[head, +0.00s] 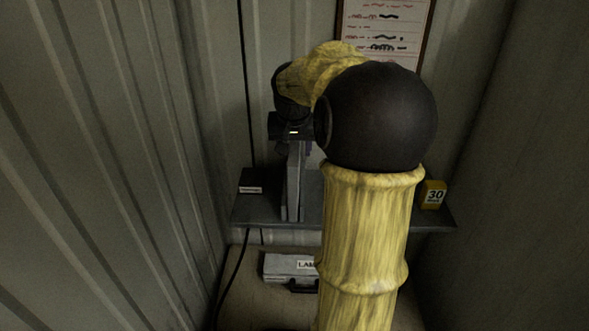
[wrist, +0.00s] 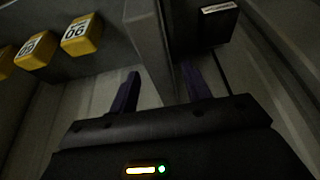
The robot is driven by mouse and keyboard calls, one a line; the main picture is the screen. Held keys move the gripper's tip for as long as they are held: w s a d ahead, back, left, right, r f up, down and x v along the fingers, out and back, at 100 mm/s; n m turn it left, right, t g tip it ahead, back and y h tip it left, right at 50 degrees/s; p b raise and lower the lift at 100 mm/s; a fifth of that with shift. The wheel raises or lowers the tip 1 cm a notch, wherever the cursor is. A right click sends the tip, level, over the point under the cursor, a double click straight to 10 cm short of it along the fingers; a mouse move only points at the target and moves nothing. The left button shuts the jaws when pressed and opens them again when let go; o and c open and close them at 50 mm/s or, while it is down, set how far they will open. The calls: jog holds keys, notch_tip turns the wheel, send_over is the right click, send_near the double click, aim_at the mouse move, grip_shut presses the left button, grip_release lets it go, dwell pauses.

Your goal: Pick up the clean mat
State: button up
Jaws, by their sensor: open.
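I cannot pick out a clean mat for certain in either view. My gripper (wrist: 160,72) is open, its two purple fingers apart. A grey upright piece (wrist: 150,45) runs between the fingers in the wrist view; I cannot tell if they touch it. In the head view a grey upright piece (head: 293,185) stands on a dark shelf (head: 330,213), directly below my gripper (head: 298,146). My yellow arm hides much of the shelf's middle and right.
A dark box with a white label (head: 251,181) sits at the shelf's left end, also in the wrist view (wrist: 205,25). A yellow block marked 30 (head: 433,195) is at the right. Yellow numbered blocks (wrist: 82,36) show in the wrist view. A labelled grey case (head: 288,267) lies below the shelf.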

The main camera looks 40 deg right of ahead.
jog(key=shift+w+d+f+p, duration=0.15)
jog(key=shift+w+f+p, duration=0.1)
jog(key=shift+f+p, duration=0.3)
jog(key=x, duration=0.1)
jog(key=p+x, duration=0.1)
jog(key=x, duration=0.1)
jog(key=shift+w+d+f+p, duration=0.15)
jog(key=shift+w+p, duration=0.15)
jog(key=shift+s+f, duration=0.1)
jog(key=shift+f, duration=0.1)
grip_shut()
